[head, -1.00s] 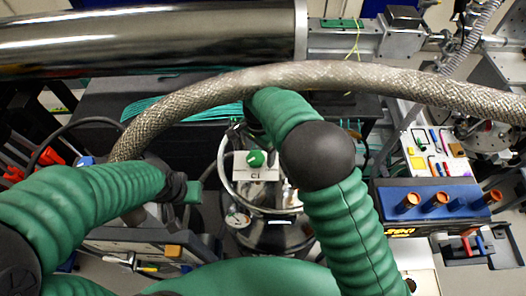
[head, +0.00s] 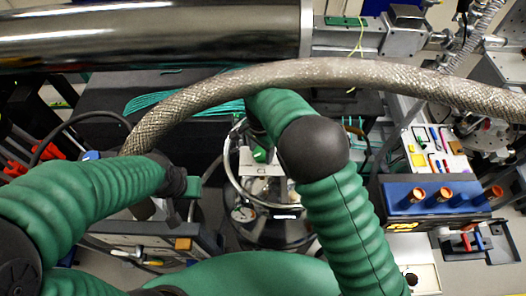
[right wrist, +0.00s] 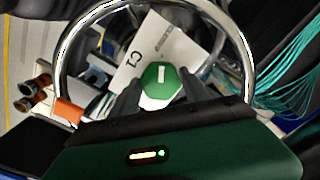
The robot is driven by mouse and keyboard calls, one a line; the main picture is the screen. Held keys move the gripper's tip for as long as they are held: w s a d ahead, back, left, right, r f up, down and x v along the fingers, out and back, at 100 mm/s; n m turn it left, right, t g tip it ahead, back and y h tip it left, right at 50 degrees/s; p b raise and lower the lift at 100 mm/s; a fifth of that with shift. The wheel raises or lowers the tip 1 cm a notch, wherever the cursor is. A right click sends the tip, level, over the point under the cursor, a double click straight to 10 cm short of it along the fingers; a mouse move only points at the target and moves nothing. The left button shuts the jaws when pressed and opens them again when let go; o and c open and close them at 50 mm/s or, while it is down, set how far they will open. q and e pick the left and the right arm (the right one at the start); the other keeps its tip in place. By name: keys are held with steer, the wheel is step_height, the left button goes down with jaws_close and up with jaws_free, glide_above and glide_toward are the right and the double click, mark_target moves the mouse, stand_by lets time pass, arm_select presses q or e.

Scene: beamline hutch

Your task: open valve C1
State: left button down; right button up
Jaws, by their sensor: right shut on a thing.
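The green knob of valve C1 (head: 261,155) sits on top of a dark cylinder with a metal ring handle, above a white "C1" label (head: 262,171). In the right wrist view the knob (right wrist: 161,86) is between the two dark fingers of my right gripper (right wrist: 158,94), which is shut on it. The knob's white bar points nearly up the picture. In the head view my right gripper (head: 258,135) is at the knob, partly hidden by its own arm. My left gripper (head: 190,187) is left of the cylinder, apart from the valve; its jaws cannot be made out.
A thick braided hose (head: 330,73) arches over the valve area. A round gauge (head: 243,213) sits low on the cylinder. A blue rack with orange-brown tubes (head: 435,197) stands at right. The metal ring handle (right wrist: 236,45) surrounds the knob closely.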

steer(key=shift+s+a, duration=0.2)
steer(key=shift+s, duration=0.05)
steer(key=shift+d, duration=0.1)
